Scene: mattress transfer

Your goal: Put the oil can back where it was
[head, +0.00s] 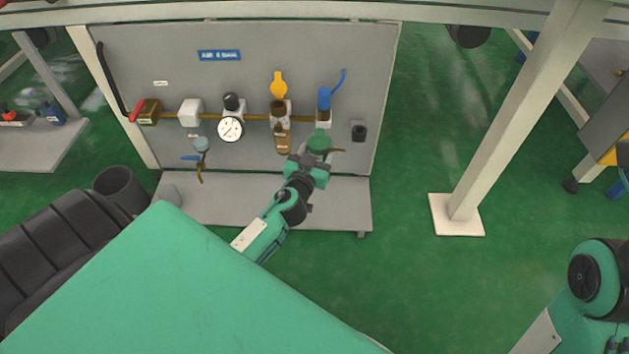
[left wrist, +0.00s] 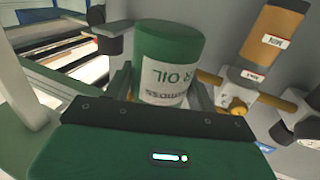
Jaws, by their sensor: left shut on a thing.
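The oil can (head: 319,141) is a green cylinder, close in front of the grey panel in the head view, just below the blue-handled valve. It also shows in the left wrist view (left wrist: 169,48), with a pale label reading "OIL" upside down. My left gripper (head: 315,158) is shut on the can, with a finger on each side of it. I cannot tell whether the can touches anything besides my fingers. My right gripper is out of view; only part of my right arm shows at the lower right.
The grey panel (head: 225,60) carries a gauge (head: 230,128), a blue-handled valve (head: 324,100), an amber bowl (head: 283,140) and a small black fitting (head: 358,132). A grey base shelf (head: 220,205) lies below. A white post (head: 500,125) stands to the right, with open green floor between.

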